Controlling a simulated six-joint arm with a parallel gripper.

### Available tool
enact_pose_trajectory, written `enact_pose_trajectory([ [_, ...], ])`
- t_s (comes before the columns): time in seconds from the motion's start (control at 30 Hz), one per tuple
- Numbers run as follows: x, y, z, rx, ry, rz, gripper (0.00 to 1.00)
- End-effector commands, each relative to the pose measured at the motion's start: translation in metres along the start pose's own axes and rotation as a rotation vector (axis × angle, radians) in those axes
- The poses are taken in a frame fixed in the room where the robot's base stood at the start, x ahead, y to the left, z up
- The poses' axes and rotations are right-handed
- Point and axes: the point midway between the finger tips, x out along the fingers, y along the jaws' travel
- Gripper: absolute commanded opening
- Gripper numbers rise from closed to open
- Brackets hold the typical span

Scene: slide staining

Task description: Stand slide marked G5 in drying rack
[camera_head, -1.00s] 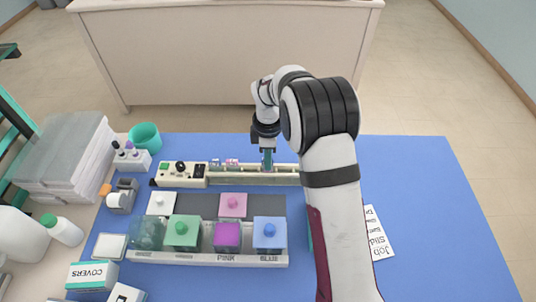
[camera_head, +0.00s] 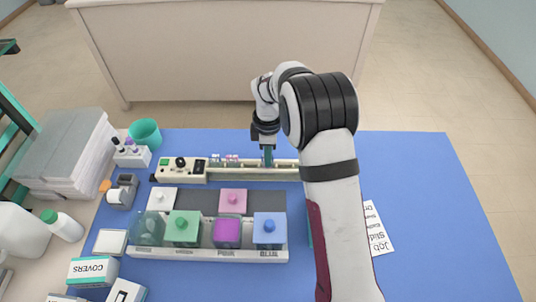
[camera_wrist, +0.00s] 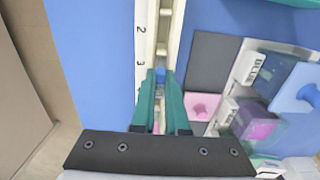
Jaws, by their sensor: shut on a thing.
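My gripper (camera_head: 268,156) is at the long cream rack (camera_head: 230,168) behind the staining jars, near the rack's visible right part. In the wrist view my green fingers (camera_wrist: 161,95) are close together, shut on a thin slide with a blue end (camera_wrist: 160,74). The fingers hide most of the slide, and its mark cannot be read. The rack also shows in the wrist view (camera_wrist: 146,60), with a scale numbered 2 and 3 along its side. The slide is over or in the rack's channel; I cannot tell whether it touches the bottom.
A control box (camera_head: 181,168) is at the rack's left end. The blue mat (camera_head: 430,200) is clear at the right.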

Motion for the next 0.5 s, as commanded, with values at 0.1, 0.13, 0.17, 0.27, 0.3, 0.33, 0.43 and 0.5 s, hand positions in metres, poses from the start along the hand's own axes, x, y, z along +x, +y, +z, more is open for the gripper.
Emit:
enact_pose_trajectory([
  [0.1,0.0015,0.0,0.0,0.0,0.0,0.0,0.0],
  [0.13,0.0019,-0.0001,0.0,0.0,0.0,0.0,0.0],
  [0.17,0.0022,-0.0001,0.0,0.0,0.0,0.0,0.0],
  [0.27,0.0023,0.0,0.0,0.0,0.0,0.0,0.26],
  [0.3,0.0023,-0.0001,0.0,0.0,0.0,0.0,0.33],
  [0.33,0.0023,-0.0001,0.0,0.0,0.0,0.0,0.39],
  [0.43,0.0023,-0.0001,0.0,0.0,0.0,0.0,0.47],
  [0.5,0.0023,-0.0001,0.0,0.0,0.0,0.0,0.47],
])
